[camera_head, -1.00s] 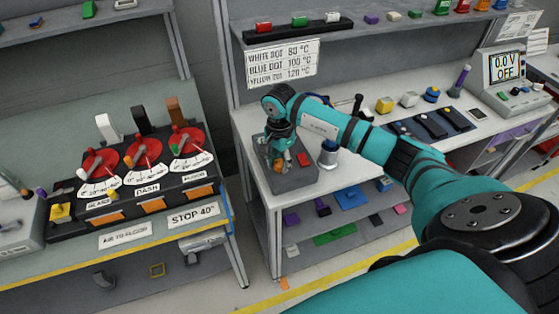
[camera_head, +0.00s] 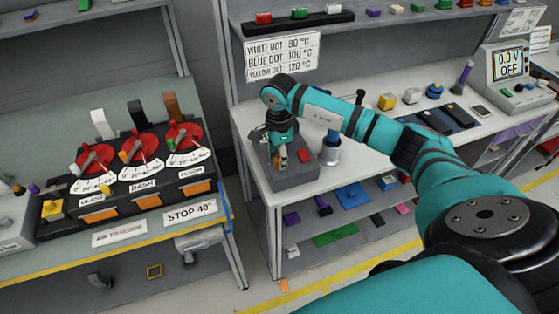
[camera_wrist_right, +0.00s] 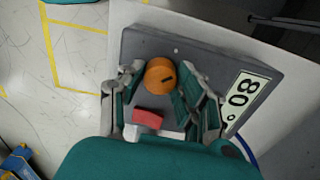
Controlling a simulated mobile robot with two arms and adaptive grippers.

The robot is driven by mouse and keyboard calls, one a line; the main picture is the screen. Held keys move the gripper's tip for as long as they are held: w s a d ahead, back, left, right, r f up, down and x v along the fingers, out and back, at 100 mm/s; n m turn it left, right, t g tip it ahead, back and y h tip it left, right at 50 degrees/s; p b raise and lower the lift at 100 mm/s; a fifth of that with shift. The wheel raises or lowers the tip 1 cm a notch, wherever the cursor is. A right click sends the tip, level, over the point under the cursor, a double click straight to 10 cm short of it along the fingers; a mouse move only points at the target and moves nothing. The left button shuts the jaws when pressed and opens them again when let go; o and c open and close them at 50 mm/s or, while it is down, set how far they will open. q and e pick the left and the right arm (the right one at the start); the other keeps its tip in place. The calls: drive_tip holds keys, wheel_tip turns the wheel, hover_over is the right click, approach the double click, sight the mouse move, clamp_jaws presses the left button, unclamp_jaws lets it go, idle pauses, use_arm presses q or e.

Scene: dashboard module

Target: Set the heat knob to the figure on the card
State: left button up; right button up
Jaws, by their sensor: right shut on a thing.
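The heat knob (camera_wrist_right: 158,70) is a round orange dial with a dark mark, on top of a grey box (camera_wrist_right: 205,52) in the right wrist view. A label or readout (camera_wrist_right: 243,96) on the box's edge shows 80°. My right gripper (camera_head: 283,162) points down at the box in the head view; its fingers stand on both sides of the knob and are shut on it. The card (camera_head: 282,52) reads white dot 80 °C, blue dot 100 °C, yellow dot 120 °C. My left gripper is not in view.
A red block-like part (camera_wrist_right: 147,117) sits on the box beside the knob. A blue-and-white cylinder (camera_head: 331,150) stands just right of the box. A meter (camera_head: 509,66) reads 0.0 V OFF. The left bench holds three red dials (camera_head: 139,149).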

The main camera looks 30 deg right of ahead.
drive_tip(key=m+b, duration=0.3)
drive_tip(key=m, duration=0.3)
drive_tip(key=m+b, duration=0.1)
drive_tip(key=m, duration=0.2)
drive_tip(key=shift+m, duration=0.4)
drive_tip(key=shift+r+m+b, duration=0.1)
drive_tip(key=shift+m+b, duration=0.35)
drive_tip(key=shift+m, duration=1.05)
drive_tip(key=shift+w, duration=0.1)
drive_tip(key=o, duration=1.2)
drive_tip(key=shift+c, duration=0.2)
